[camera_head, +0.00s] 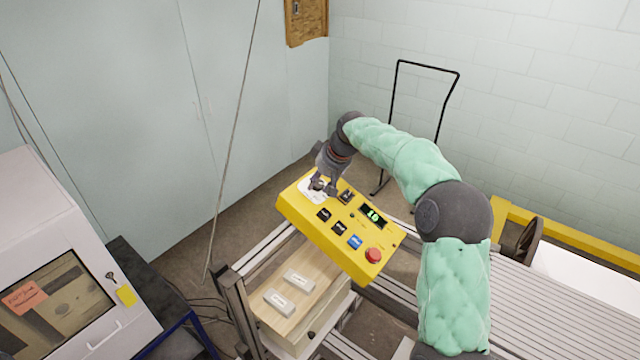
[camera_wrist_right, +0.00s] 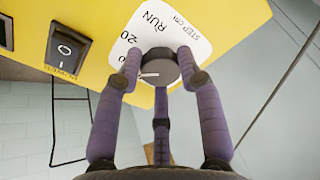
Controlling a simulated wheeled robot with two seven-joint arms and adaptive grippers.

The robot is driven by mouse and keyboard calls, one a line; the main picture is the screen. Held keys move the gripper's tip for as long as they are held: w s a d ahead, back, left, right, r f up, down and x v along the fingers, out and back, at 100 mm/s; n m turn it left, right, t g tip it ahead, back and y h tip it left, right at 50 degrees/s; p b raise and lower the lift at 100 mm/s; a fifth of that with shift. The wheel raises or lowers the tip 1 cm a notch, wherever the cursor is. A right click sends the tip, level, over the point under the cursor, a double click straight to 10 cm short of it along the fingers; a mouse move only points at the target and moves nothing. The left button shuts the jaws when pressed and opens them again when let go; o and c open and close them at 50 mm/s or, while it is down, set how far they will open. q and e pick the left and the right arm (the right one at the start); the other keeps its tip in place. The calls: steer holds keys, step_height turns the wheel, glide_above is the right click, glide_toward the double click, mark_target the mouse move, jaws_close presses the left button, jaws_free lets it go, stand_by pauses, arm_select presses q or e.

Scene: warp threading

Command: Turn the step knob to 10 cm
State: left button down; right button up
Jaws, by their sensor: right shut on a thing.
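The dark round step knob (camera_wrist_right: 160,63) sits on a white dial plate (camera_wrist_right: 180,30) on the yellow control box (camera_head: 330,239). The plate's printed "RUN", "STEP CM" and "20" show in the right wrist view; another mark is partly covered. A pale pointer line on the knob points to the left there. My right gripper (camera_head: 321,186) is shut on the knob, its purple fingers around it. The green display (camera_head: 373,215) seems to read 10, in small digits. My left gripper is not in view.
A black rocker switch (camera_wrist_right: 68,47) sits beside the dial. Several buttons and a red stop button (camera_head: 373,255) are on the box. Two labelled pale blocks (camera_head: 280,302) lie on a wooden surface below. A white machine (camera_head: 70,270) stands at left.

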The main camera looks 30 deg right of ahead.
steer(key=shift+a+f+n, duration=0.1)
steer(key=shift+f+n, duration=0.15)
steer(key=shift+n, duration=0.35)
steer(key=o, duration=1.1)
steer(key=shift+o, duration=0.2)
steer(key=shift+r, duration=0.15)
steer(key=v, duration=1.1)
steer(key=shift+d+r, duration=0.25)
steer(key=shift+r, duration=0.1)
steer(key=shift+s, duration=0.15)
